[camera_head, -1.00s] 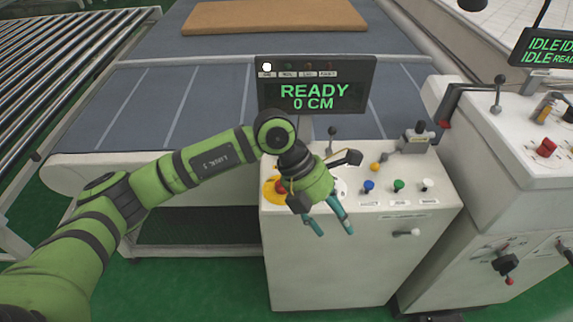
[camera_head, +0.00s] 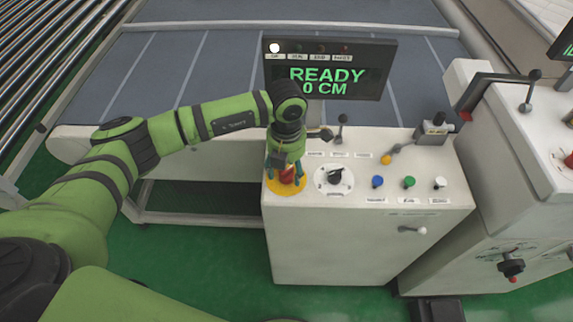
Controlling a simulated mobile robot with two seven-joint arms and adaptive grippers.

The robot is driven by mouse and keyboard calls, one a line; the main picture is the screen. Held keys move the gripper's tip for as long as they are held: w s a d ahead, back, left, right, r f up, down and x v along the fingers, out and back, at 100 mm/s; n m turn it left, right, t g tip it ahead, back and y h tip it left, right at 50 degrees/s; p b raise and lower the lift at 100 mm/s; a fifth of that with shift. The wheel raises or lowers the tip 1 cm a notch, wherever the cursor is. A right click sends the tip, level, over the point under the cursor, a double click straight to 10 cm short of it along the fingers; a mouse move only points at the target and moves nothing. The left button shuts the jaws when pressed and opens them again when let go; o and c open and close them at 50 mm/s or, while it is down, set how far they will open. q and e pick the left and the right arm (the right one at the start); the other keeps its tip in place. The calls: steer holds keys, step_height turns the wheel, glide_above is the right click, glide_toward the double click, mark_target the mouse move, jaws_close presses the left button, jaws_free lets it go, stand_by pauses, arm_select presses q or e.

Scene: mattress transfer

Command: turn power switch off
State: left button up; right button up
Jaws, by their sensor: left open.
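The control console (camera_head: 345,245) is a white box with a sloped top. A black rotary switch (camera_head: 335,176) on a white round dial sits there; I cannot read its labels. My left gripper (camera_head: 286,178) points down over the red button (camera_head: 288,175) on its yellow disc (camera_head: 286,190), left of the rotary switch. Its teal fingers are open, one on each side of the red button; I cannot tell whether they touch it. The display (camera_head: 325,75) above reads READY 0 CM, with a white lamp lit at its upper left. My right gripper is not in view.
Blue (camera_head: 377,182), green (camera_head: 408,182) and white (camera_head: 440,183) buttons line the console's right side. A black lever (camera_head: 341,130) stands behind the dial. A second console (camera_head: 510,150) stands close at right. A grey-blue conveyor bed (camera_head: 200,85) lies behind.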

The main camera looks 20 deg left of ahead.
arm_select(q)
steer(key=shift+s, duration=0.1)
steer(key=c, duration=1.1)
steer(key=shift+c, duration=0.3)
steer(key=n+b, duration=0.2)
steer(key=n, duration=0.1)
steer(key=shift+f+n, duration=0.15)
steer(key=shift+n, duration=0.25)
steer(key=n+b, duration=0.2)
steer(key=n, duration=0.2)
steer(key=shift+n+b, duration=0.3)
steer(key=shift+b, duration=0.05)
steer(key=n+b, duration=0.1)
steer(key=n, duration=0.3)
steer(key=shift+b, duration=0.35)
steer(key=n+b, duration=0.1)
steer(key=n, duration=0.4)
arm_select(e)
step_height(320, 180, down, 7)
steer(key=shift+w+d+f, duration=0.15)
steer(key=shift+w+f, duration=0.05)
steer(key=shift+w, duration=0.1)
arm_select(q)
steer(key=shift+n, duration=0.4)
